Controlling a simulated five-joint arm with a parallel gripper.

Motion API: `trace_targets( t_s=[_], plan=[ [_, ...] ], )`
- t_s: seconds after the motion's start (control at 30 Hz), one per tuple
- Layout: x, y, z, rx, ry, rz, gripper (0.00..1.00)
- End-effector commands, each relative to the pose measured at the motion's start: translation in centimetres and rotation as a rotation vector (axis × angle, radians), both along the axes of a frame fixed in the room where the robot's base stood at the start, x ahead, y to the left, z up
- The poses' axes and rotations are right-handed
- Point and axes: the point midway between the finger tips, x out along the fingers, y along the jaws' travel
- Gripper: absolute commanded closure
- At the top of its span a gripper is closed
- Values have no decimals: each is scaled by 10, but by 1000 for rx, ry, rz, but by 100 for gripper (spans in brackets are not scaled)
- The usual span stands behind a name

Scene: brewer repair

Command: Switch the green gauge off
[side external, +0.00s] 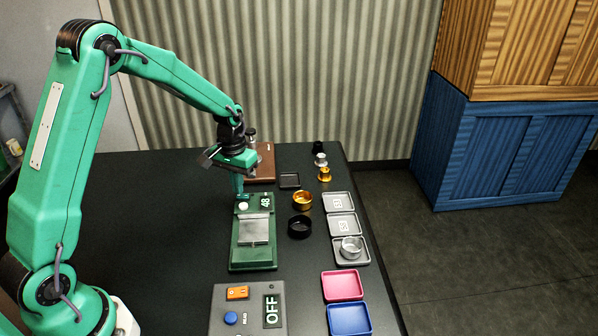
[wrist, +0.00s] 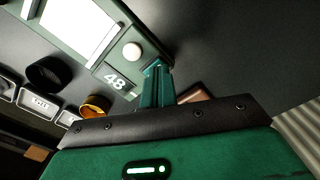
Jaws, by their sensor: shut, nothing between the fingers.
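The green gauge (side external: 253,257) lies on the dark table, with a silver plate in its middle. Its display (side external: 265,202) reads 48, which also shows in the wrist view (wrist: 115,83). A round white button (side external: 243,206) sits beside the display and shows in full in the wrist view (wrist: 132,51). My gripper (side external: 239,193) is shut and empty, pointing down at the gauge's far end by the button. In the wrist view my fingertips (wrist: 156,66) appear just right of the button. I cannot tell whether they touch the gauge.
A grey box (side external: 248,312) with an OFF display, orange switch and blue knob stands in front. Gold (side external: 302,200) and black (side external: 299,227) rings lie right of the gauge. Grey trays (side external: 341,202), a pink tray (side external: 343,285) and a blue tray (side external: 349,319) line the right edge. A brown block (side external: 264,163) stands behind.

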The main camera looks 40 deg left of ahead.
Motion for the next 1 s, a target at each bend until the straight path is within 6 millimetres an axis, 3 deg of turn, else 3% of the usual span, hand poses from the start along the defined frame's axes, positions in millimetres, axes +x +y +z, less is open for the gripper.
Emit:
trace_targets(
  t_s=[1.0],
  plan=[
    [0,0,-11,0,0,0,100]
  ],
)
